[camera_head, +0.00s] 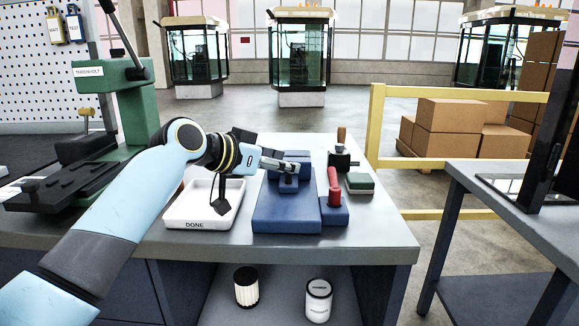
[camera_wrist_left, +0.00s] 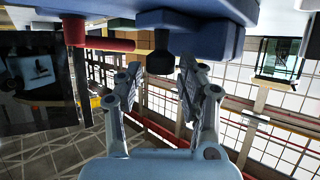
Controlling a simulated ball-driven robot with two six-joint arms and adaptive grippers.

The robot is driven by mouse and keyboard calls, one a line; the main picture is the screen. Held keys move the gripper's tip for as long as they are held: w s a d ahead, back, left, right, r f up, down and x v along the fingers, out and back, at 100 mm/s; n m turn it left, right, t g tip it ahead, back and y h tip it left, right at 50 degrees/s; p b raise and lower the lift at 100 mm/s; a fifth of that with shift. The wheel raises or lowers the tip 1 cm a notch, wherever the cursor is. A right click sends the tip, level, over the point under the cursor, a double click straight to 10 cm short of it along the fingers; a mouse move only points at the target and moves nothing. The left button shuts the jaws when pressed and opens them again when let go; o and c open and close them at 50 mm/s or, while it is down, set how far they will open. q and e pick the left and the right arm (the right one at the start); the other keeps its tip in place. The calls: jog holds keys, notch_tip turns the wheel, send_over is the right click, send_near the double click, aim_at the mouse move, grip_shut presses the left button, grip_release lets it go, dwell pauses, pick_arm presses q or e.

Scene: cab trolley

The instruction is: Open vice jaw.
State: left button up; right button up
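The blue vice (camera_head: 285,215) stands on the grey bench in the head view, with its raised jaw part (camera_head: 288,184) at the back. A red lever (camera_head: 335,188) stands on the blue block at its right. The wrist view shows the red lever (camera_wrist_left: 97,40), the blue body (camera_wrist_left: 215,40) and a dark knob (camera_wrist_left: 160,62). My left gripper (camera_head: 292,163) is over the raised jaw part and partly covers it. In the wrist view its fingers (camera_wrist_left: 159,72) are apart, with the knob between or just beyond the tips; I cannot tell whether they touch. My right gripper is not in view.
The white DONE tray (camera_head: 196,225) is left of the vice, partly under my left arm. A green block (camera_head: 360,183) and a brown-handled tool (camera_head: 341,135) are behind right. A green press (camera_head: 135,115) stands at left. A yellow rail (camera_head: 470,166) runs behind the bench.

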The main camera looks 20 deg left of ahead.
pick_arm(q)
jog(key=shift+x, duration=1.25)
grip_shut()
